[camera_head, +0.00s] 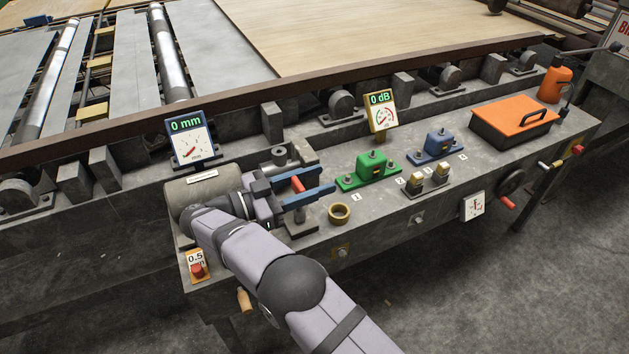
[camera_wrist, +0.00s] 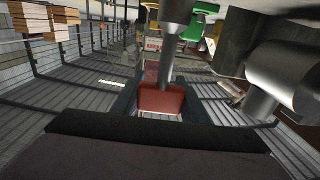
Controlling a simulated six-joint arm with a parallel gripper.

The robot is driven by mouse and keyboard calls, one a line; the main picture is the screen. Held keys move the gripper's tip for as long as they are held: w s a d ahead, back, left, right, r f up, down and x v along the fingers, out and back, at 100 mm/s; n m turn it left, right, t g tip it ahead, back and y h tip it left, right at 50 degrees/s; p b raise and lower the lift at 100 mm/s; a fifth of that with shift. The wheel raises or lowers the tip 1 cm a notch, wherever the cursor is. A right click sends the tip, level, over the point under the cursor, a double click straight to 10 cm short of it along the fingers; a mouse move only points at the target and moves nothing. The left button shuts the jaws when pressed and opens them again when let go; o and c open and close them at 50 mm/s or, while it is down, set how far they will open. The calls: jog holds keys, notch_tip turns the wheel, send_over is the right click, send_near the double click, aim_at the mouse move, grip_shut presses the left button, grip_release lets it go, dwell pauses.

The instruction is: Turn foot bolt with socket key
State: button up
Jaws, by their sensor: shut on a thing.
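My gripper (camera_head: 325,180) reaches over the left end of the grey bench with its blue fingers shut on a red handle (camera_head: 297,184). In the wrist view the red handle (camera_wrist: 162,100) sits between the fingers. A grey metal shaft (camera_wrist: 168,52) runs from it to the top of the picture; this looks like the socket key. A green foot block (camera_head: 370,170) and a blue foot block (camera_head: 437,146) with small bolts stand to the right.
A grey motor-like cylinder (camera_head: 205,194) lies beside my gripper. A brass ring (camera_head: 339,214) lies in front of the fingers. Dials read 0 mm (camera_head: 191,138) and 0 dB (camera_head: 381,111). An orange-lidded box (camera_head: 514,119) and orange can (camera_head: 555,84) stand at the right.

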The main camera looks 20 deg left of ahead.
jog(key=shift+r+p, duration=1)
jog(key=shift+r, duration=0.05)
dwell(1.9)
notch_tip(320, 180, up, 5)
jog(key=p, duration=0.3)
jog(key=shift+p, duration=0.3)
dwell(0.4)
